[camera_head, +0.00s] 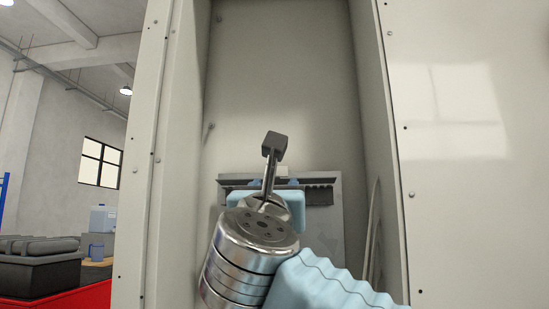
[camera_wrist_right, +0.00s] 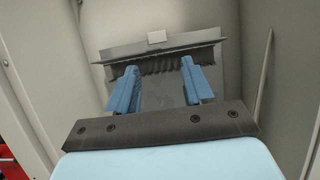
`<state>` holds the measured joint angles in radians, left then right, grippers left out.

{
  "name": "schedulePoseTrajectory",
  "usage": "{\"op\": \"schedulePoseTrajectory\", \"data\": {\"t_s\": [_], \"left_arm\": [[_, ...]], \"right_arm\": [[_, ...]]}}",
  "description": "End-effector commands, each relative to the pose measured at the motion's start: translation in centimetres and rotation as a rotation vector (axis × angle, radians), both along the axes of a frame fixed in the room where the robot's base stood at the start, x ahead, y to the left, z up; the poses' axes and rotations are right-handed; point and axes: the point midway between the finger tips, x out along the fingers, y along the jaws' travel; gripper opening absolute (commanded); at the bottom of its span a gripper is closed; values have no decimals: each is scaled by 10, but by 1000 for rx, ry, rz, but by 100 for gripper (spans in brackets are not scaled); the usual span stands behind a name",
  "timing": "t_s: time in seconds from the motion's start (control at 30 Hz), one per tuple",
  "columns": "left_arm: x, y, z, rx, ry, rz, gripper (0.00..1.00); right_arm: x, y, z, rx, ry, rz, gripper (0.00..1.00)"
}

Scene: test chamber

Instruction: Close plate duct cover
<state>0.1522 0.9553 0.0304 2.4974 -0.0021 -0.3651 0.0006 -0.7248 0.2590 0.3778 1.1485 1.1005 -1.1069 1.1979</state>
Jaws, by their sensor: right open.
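The plate duct is mounted on a grey back plate (camera_head: 323,225) inside a tall cabinet. Its cover (camera_wrist_right: 190,40) is a dark grey strip, and it juts out like a ledge above a row of dark slots (camera_wrist_right: 165,65). A small white block (camera_wrist_right: 157,36) sits at its top middle. It also shows in the head view as the cover (camera_head: 235,181), partly hidden by my arm. My right gripper (camera_wrist_right: 161,84) is open and empty, with its blue fingers pointing at the duct below the cover. Contact cannot be told. My left gripper is not in view.
The cabinet's left wall (camera_head: 178,150) and right wall (camera_head: 385,150) stand close on both sides. A thin upright panel (camera_head: 373,230) stands inside at the right. The cabinet's upper interior is clear.

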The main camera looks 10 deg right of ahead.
Motion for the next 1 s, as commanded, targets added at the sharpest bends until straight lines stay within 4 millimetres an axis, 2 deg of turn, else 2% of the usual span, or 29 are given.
{"op": "schedulePoseTrajectory", "data": {"t_s": [0.03, 0.1, 0.3, 0.47, 0.73, 1.0], "left_arm": [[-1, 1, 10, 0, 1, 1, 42], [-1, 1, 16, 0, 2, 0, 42], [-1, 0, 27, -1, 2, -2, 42], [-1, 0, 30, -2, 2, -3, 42], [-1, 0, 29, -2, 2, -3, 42], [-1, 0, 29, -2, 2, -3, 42]], "right_arm": [[12, -1, 9, -1, 2, -1, 51], [27, -2, 14, -3, 4, -1, 51], [57, -7, 23, -5, 4, 2, 51], [67, -9, 25, -6, 3, 0, 51], [67, -10, 25, -6, 3, 2, 51], [67, -10, 25, -5, 2, 1, 10]]}}
